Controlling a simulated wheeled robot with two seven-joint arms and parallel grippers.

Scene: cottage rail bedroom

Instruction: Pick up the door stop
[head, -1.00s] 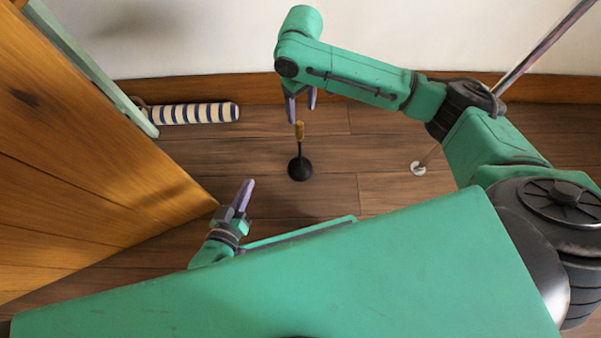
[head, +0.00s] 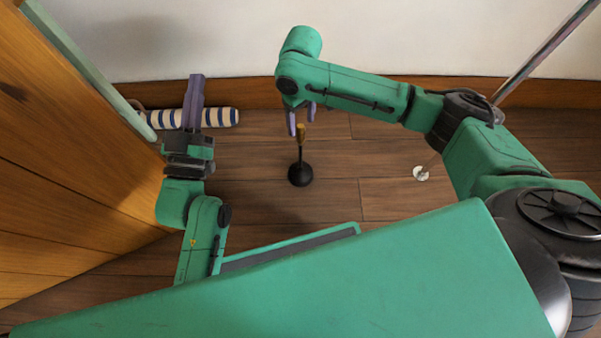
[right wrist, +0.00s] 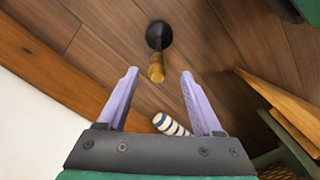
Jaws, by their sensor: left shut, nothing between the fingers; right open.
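The door stop (head: 300,174) appears to be the black round-based thing with a thin stem and wooden handle, upright on the floor. In the right wrist view its handle (right wrist: 157,70) points toward me, between the fingertips in the picture. My right gripper (head: 302,130) is open, its fingers pointing down at the handle top; I cannot tell whether they touch it. It also shows in the right wrist view (right wrist: 159,76). My left gripper (head: 197,80) is shut and empty, in front of the striped roll in the head view.
A blue-and-white striped roll (head: 222,117) lies by the skirting board (head: 245,91); it also shows in the right wrist view (right wrist: 172,124). A wooden door panel (head: 70,160) stands at left. A small white disc (head: 421,173) is on the floor at right. Floor around the door stop is clear.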

